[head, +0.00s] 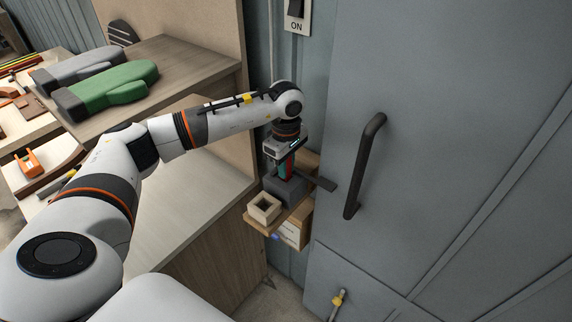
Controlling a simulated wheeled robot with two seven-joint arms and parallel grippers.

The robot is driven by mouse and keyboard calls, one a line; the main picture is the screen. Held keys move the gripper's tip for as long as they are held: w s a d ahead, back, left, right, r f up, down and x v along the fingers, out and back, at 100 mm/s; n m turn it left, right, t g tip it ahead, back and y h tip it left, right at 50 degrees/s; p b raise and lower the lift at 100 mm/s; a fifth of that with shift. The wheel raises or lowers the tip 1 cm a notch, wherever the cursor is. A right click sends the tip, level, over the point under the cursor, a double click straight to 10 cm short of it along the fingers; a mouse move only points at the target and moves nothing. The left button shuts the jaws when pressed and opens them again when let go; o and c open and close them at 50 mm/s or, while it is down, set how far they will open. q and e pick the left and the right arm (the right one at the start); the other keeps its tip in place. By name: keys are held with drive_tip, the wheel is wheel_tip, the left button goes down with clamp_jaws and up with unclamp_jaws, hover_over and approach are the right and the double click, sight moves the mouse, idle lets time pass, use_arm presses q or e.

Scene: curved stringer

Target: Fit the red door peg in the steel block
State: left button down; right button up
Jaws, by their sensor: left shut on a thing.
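My left gripper (287,165) points down beside the grey door and is shut on the red peg (282,171). The dark grey steel block (284,190) sits directly below on a small wooden shelf. The peg's lower end is at or just above the top of the block; I cannot tell whether it is inside. My right gripper is not in view.
A pale wooden box with a square opening (264,207) stands in front of the block on the shelf (291,221). A dark flat piece (319,181) juts out right of the block. The door's dark handle (364,165) is close by.

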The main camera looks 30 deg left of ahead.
use_arm(q)
drive_tip(key=shift+f+b, duration=0.45)
drive_tip(key=shift+f, duration=0.15)
drive_tip(key=c, duration=1.2)
unclamp_jaws()
drive_tip(key=shift+s+r, duration=0.2)
